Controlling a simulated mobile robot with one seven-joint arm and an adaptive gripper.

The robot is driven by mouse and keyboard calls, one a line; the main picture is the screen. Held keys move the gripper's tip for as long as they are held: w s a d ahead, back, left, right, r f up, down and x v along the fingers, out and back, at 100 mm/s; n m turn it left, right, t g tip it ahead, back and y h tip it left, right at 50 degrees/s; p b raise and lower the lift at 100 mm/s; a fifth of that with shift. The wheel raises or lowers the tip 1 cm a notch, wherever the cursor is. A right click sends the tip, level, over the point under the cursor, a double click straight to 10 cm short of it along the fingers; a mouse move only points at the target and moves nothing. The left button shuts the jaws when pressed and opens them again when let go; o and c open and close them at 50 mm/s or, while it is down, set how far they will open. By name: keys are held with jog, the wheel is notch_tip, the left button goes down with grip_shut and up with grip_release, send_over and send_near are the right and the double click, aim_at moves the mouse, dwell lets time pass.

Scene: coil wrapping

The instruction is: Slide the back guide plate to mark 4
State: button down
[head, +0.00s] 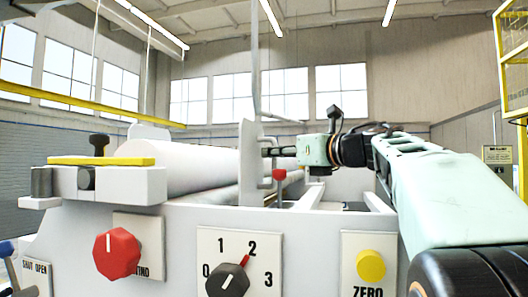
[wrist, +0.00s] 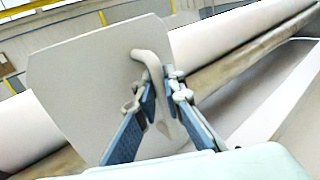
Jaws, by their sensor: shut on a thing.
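A pale grey guide plate (head: 249,165) stands upright at the right end of the white roll in the head view. In the wrist view the guide plate (wrist: 90,90) is large, with a bent handle (wrist: 150,62) on its face. My gripper (head: 272,152) reaches in from the right to the plate. In the wrist view my gripper (wrist: 160,95) has its two fingers closed around the handle. I cannot read any position marks for the plate; its lower edge is hidden in both views.
The white roll (head: 195,167) lies left of the plate. A red-topped lever (head: 279,175) stands just below my gripper. In front are a red knob (head: 117,254), a numbered dial (head: 228,280), a yellow button (head: 370,265) and a yellow-topped block (head: 100,161).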

jog(key=c, duration=2.3)
grip_release()
jog(key=v, duration=1.2)
